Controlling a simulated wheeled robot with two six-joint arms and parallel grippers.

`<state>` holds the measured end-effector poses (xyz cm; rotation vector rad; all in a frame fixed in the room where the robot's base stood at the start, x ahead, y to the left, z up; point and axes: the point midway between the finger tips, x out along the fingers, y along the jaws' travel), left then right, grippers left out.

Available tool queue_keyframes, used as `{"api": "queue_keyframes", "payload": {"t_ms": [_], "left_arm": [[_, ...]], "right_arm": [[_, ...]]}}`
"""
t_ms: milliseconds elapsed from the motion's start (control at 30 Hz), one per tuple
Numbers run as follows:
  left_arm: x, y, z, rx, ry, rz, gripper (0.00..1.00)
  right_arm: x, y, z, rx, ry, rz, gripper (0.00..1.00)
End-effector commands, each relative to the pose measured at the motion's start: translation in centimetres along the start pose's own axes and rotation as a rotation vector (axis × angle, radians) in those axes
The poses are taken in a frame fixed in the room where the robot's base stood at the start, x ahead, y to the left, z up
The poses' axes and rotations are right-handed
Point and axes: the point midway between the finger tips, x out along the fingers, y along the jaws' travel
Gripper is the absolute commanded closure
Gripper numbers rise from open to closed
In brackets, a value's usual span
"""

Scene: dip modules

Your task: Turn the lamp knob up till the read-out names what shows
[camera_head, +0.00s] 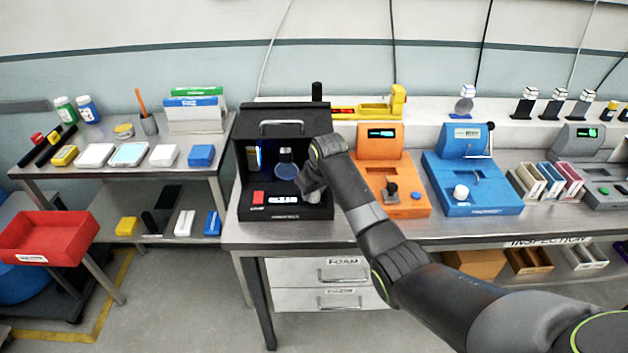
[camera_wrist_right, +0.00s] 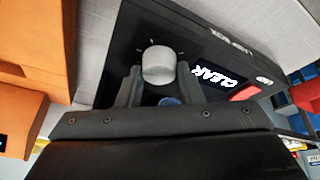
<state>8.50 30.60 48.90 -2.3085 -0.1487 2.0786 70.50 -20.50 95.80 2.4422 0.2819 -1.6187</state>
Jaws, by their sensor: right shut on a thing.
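The black lamp box (camera_head: 240,180) stands at the left end of the bench, its front open and a blue disc (camera_head: 286,171) inside. The lamp knob (camera_wrist_right: 158,65) is a pale grey cylinder with tick marks around it on the box's front panel. My right gripper (camera_head: 312,188) is shut on the knob, one finger on each side; in the right wrist view the fingers (camera_wrist_right: 158,84) reach its sides. The read-out (camera_head: 283,200) is lit white; in the right wrist view it (camera_wrist_right: 212,78) reads CLEAR, upside down. My left gripper is not in view.
A red button (camera_head: 258,197) sits left of the read-out. An orange machine (camera_head: 380,145) stands close on the right of the box, with a blue machine (camera_head: 464,140) beyond it. A side table with small boxes is at left, with a red bin (camera_head: 47,237) in front.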

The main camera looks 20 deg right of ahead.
Motion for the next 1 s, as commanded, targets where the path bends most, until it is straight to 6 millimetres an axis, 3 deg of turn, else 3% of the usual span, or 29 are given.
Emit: {"api": "queue_keyframes", "payload": {"t_ms": [200,733,767,900,1000], "left_arm": [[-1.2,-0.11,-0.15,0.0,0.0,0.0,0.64],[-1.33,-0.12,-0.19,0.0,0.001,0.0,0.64],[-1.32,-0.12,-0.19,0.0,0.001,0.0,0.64],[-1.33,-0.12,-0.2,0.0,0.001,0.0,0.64],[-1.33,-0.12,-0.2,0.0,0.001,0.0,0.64]], "right_arm": [[-0.13,0.0,-0.05,0.061,-0.005,0.027,0.9],[0.05,0.0,-0.01,0.081,-0.005,0.035,0.9],[0.05,0.0,-0.01,0.081,-0.005,0.035,0.63],[0.04,0.0,-0.01,0.081,-0.005,0.034,0.45],[0.04,-0.01,-0.01,0.081,-0.005,0.034,0.45]]}}
